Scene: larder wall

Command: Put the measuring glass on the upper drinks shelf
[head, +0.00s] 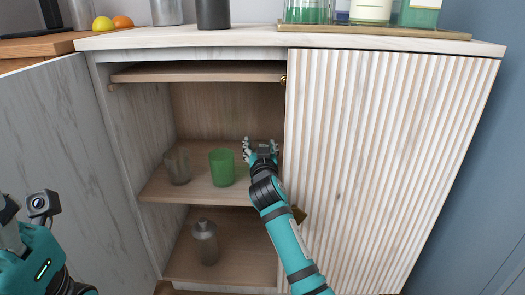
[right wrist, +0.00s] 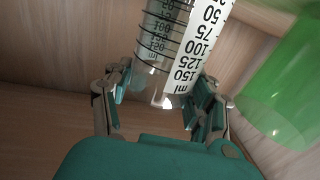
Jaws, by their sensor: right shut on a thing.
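The measuring glass (right wrist: 168,42) is clear, with dark scale marks and a white strip of numbers. In the right wrist view it stands between the fingers of my right gripper (right wrist: 165,100), which is shut on it. In the head view my right gripper (head: 260,148) is inside the open cupboard, above the middle shelf (head: 215,192) and right of a green tumbler (head: 222,167). The glass is mostly hidden there. The upper shelf (head: 200,73) shows only its front edge and underside. Of my left arm only the teal wrist part shows at lower left; its fingers are out of view.
A grey-brown cup (head: 177,166) stands left of the green tumbler. A metal shaker (head: 205,241) stands on the bottom shelf. The open door (head: 65,165) is at left; a ribbed closed door (head: 385,165) is at right. Bottles and glasses stand on top.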

